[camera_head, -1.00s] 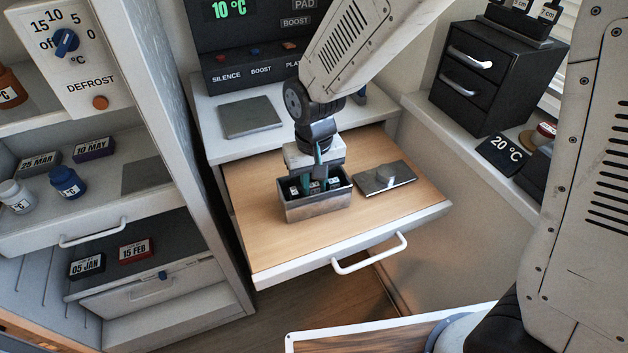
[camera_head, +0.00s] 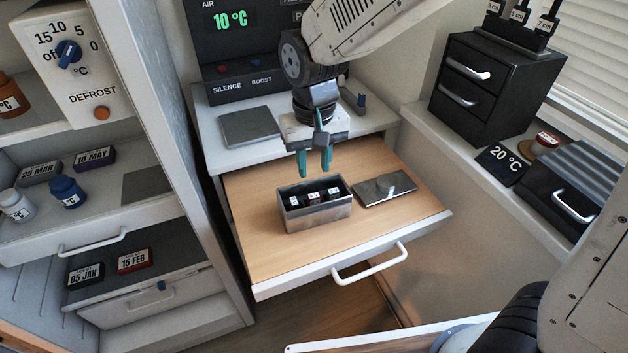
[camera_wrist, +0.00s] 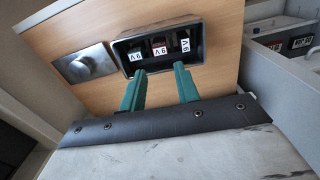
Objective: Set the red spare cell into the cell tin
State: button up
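The cell tin (camera_head: 318,216) is an open grey metal box on the wooden drawer top. Three cells with white labels stand in a row inside it, and their lower parts are hidden by its walls. The middle cell (camera_wrist: 159,50) shows red and looks like the red spare cell; the others look dark. The tin (camera_wrist: 193,61) also shows in the wrist view. My gripper (camera_head: 314,163) is above and behind the tin in the head view, clear of it. Its two teal fingers are apart with nothing between them.
A flat metal plate with a knob (camera_wrist: 86,62) lies right of the tin in the head view. The pulled-out drawer (camera_head: 270,250) has free wood around the tin. A grey pad (camera_head: 249,126) lies on the counter behind. A black drawer cabinet (camera_head: 488,85) stands at right.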

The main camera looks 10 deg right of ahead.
jog(key=shift+r, duration=1.75)
jog(key=s+d+r+m, duration=0.1)
jog(key=s+d+r, duration=0.3)
jog(key=d, duration=0.3)
jog(key=s+d+r, duration=0.3)
jog(key=s+d, duration=0.2)
jog(key=d, duration=0.2)
jog(key=s+d+m+t, duration=0.1)
jog(key=s+d, duration=0.5)
jog(key=s, duration=0.4)
jog(key=shift+s+d+r, duration=0.3)
jog(key=shift+s+d, duration=0.05)
jog(key=shift+d, duration=0.05)
